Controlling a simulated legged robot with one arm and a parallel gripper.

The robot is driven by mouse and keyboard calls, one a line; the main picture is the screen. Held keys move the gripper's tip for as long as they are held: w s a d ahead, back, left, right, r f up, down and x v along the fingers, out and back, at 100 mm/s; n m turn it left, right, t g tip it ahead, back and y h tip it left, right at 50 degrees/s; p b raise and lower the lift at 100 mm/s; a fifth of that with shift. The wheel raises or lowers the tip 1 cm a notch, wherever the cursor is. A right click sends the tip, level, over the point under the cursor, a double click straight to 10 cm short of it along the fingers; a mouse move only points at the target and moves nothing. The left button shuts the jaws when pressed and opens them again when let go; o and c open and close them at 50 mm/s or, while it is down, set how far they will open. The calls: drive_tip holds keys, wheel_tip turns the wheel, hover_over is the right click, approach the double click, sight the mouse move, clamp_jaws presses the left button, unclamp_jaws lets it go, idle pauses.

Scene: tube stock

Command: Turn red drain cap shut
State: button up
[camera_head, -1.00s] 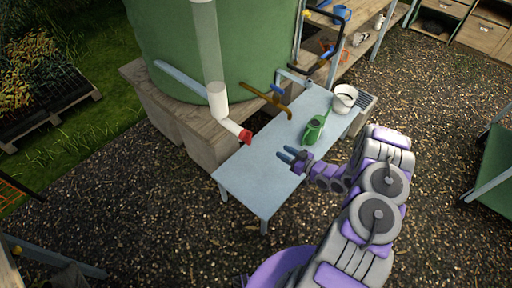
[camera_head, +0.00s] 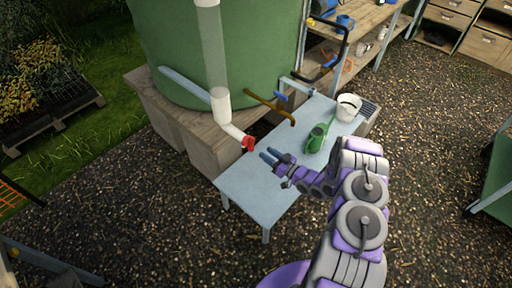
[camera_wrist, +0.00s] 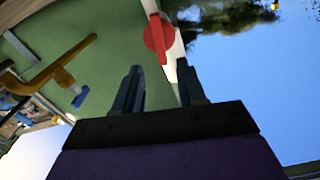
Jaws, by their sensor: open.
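The red drain cap (camera_head: 248,143) sits on the lower end of the white pipe (camera_head: 222,108), which runs down the front of the green tank (camera_head: 260,50). My gripper (camera_head: 269,155) is open and empty, just to the right of the cap and a little below it in the head view, apart from it. In the wrist view the red cap (camera_wrist: 159,36) shows its round face and a straight handle bar, beyond the tips of my gripper (camera_wrist: 160,80). The bar's lower end shows between the two fingers. Nothing is between the fingers that I can see touching them.
A pale blue table (camera_head: 250,190) stands below the cap. It holds a green watering can (camera_head: 317,138) and a white bucket (camera_head: 348,107). A brown tap (camera_head: 272,107) with a blue handle sticks out from the tank right of the cap. The front left of the table is clear.

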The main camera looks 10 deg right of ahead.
sight(249, 143)
drive_tip(key=b+x, duration=0.1)
drive_tip(key=x, duration=0.6)
clamp_jaws()
idle(0.3)
